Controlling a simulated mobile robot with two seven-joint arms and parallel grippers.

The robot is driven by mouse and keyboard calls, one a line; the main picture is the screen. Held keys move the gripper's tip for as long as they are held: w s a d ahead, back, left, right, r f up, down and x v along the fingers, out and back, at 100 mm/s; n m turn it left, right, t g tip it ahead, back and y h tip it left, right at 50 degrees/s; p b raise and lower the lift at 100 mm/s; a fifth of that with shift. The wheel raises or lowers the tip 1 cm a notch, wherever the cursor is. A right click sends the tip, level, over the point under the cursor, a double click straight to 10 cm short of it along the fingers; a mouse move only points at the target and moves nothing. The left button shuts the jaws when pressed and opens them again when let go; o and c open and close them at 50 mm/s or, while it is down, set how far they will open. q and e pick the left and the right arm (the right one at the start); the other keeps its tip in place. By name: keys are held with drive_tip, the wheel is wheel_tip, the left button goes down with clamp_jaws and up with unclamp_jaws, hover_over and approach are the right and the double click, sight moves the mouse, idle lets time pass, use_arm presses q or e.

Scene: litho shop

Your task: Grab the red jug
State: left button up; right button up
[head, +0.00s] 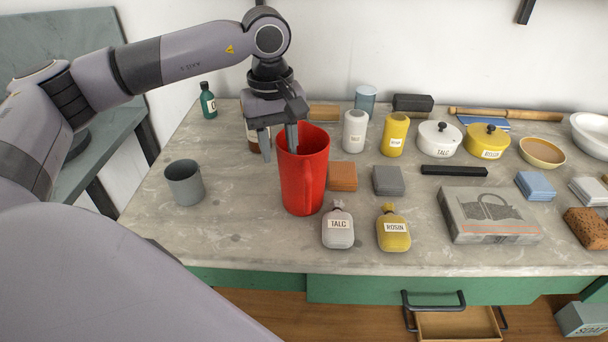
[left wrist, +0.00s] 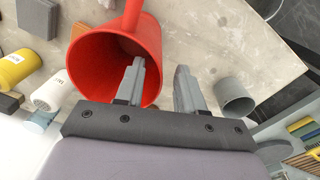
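The red jug (head: 302,182) stands upright on the stone-topped bench, left of the middle in the head view. In the left wrist view the jug (left wrist: 85,62) shows its open mouth, with its handle at the top. My left gripper (head: 279,150) is open and points down at the jug's rim. In the left wrist view one finger of the left gripper (left wrist: 158,82) reaches over the jug's mouth and the other is outside its wall. The wall lies between the fingers; I see no grip on it. My right gripper is not in view.
A grey cup (head: 184,183) stands left of the jug. A talc bottle (head: 338,229) and a rosin bottle (head: 393,229) stand in front on the right. Orange (head: 342,177) and grey (head: 387,180) blocks lie right of the jug. The bench's front left is clear. A drawer (head: 458,324) is open below.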

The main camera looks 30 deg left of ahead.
sight(281, 162)
use_arm(q)
wheel_tip(281, 162, down, 3)
drive_tip(key=shift+w+f, duration=0.1)
drive_tip(key=shift+f, duration=0.1)
drive_tip(key=shift+c, duration=0.3)
drive_tip(key=shift+d, duration=0.1)
clamp_jaws()
drive_tip(key=shift+r, duration=0.1)
idle(0.9)
